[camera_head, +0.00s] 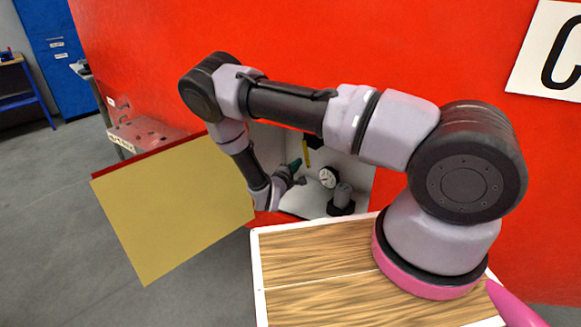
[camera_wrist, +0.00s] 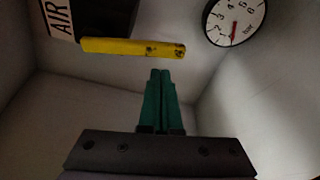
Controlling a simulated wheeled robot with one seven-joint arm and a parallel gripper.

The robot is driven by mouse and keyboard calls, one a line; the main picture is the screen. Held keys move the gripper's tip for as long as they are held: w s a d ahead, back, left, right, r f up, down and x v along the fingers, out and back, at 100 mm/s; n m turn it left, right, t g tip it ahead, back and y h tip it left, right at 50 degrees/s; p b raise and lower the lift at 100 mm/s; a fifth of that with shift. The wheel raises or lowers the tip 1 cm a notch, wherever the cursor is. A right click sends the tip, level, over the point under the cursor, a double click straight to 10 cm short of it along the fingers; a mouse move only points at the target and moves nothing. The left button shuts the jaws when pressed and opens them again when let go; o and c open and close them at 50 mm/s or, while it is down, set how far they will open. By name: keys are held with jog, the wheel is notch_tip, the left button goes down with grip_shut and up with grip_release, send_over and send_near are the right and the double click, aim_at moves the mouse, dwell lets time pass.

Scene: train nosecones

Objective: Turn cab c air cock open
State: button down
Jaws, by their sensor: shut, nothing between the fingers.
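The air cock has a yellow lever handle (camera_wrist: 133,48), worn dark at its right end. In the wrist view it lies roughly horizontal, below a dark valve body (camera_wrist: 100,18) and a label reading "AIR" (camera_wrist: 60,15). In the head view the yellow handle (camera_head: 307,152) shows inside an open recess in the red cab side. My gripper (camera_wrist: 160,75) has green fingers, shut together and empty. Their tips appear just below the handle's right part, with a visible gap in the picture. In the head view my gripper (camera_head: 296,164) is inside the recess, left of the handle.
A pressure gauge (camera_wrist: 235,22) is right of the handle; it also shows in the head view (camera_head: 327,178). A dark fitting (camera_head: 342,200) stands lower right in the recess. An open yellowish door panel (camera_head: 170,210) hangs left of my forearm. White recess walls (camera_wrist: 240,100) surround my gripper.

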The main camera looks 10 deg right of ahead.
jog(key=shift+s+d+r, duration=0.15)
jog(key=shift+s+d, duration=0.3)
jog(key=shift+s, duration=0.05)
